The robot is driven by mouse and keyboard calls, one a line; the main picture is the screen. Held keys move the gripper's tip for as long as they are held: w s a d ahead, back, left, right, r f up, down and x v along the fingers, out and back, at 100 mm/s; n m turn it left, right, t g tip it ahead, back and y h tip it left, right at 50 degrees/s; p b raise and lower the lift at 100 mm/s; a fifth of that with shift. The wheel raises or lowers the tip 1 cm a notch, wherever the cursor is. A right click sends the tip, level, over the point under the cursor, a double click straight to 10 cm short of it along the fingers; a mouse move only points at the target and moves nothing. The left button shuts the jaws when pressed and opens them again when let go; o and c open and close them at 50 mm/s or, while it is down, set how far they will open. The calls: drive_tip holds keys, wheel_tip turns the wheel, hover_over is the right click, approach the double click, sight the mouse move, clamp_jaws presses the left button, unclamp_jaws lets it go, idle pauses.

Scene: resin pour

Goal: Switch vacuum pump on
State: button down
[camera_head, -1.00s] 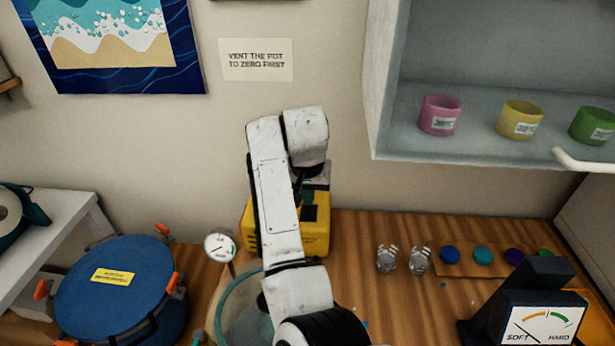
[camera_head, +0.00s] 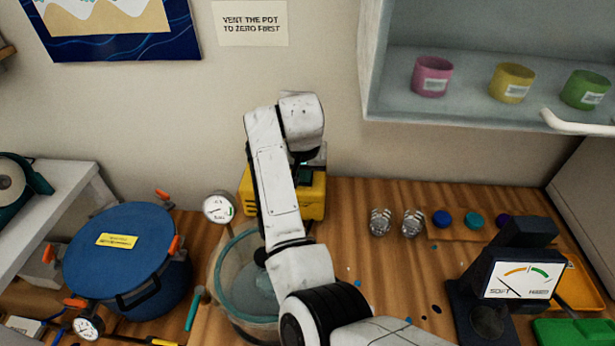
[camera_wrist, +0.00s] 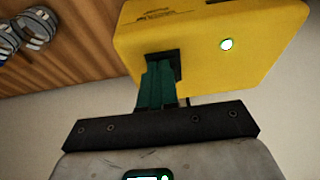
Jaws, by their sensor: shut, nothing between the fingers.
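The yellow vacuum pump (camera_head: 313,203) stands at the back of the wooden bench, partly hidden behind my arm. In the wrist view the pump (camera_wrist: 215,50) fills the upper right. A small round light (camera_wrist: 226,44) on its face shows bright white with a green rim. My gripper (camera_wrist: 163,66) has its teal fingers shut together with nothing between them. Their tips are at a dark square switch area (camera_wrist: 177,62) on the pump's face. The fingers cover most of the switch, so I cannot tell its position or whether they touch it.
A glass chamber (camera_head: 223,290) with a teal rim stands in front of the pump, with a gauge (camera_head: 218,207) beside it. A blue-lidded pot (camera_head: 105,265) is at the left. A cabinet (camera_head: 460,110) hangs above.

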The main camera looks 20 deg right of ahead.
drive_tip(key=shift+w+a+f, duration=0.1)
drive_tip(key=shift+w+f, duration=0.15)
drive_tip(key=shift+w, duration=0.25)
drive_tip(key=shift+r, duration=0.2)
drive_tip(key=shift+w+d+r, duration=0.3)
drive_tip(key=shift+w, duration=0.15)
drive_tip(key=shift+r, duration=0.2)
wheel_tip(320, 180, up, 3)
drive_tip(key=shift+r+p, duration=0.2)
drive_tip(key=shift+p, duration=0.55)
drive_tip(key=s+a+b+v, duration=0.1)
drive_tip(key=s+b+v, duration=0.1)
drive_tip(key=v, duration=0.8)
drive_tip(key=shift+f, duration=0.3)
